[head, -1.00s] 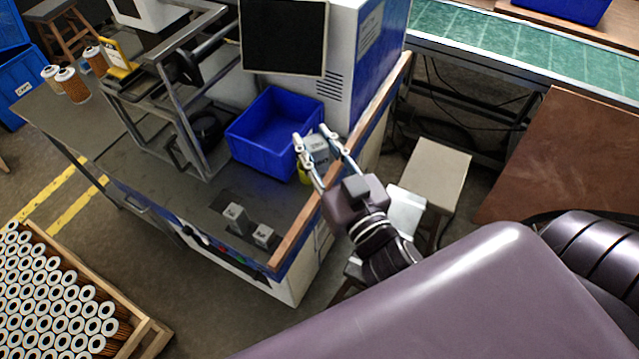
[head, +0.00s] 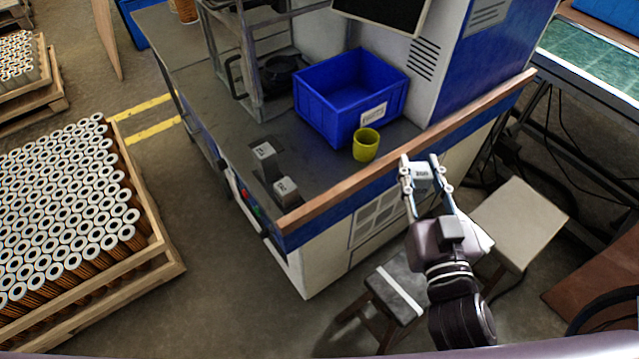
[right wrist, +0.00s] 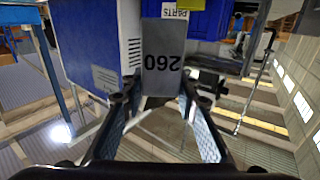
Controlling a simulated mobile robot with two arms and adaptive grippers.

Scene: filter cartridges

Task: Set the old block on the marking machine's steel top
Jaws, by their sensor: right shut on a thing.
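My right gripper (head: 420,170) is shut on a grey metal block (head: 423,182). In the right wrist view the block (right wrist: 162,62) shows a number that reads 260, upside down, between the fingers. In the head view the held block appears just outside the wooden edge strip of the marking machine, apart from it. The machine's dark steel top (head: 325,168) lies to the left of the gripper. My left gripper is not in view.
A blue bin (head: 340,112) and a yellow cup (head: 366,145) stand on the steel top near the wooden strip (head: 400,150). The top is bare between the cup and the two blocks. Stools (head: 520,222) stand below my right arm. A cartridge crate (head: 150,270) is at left.

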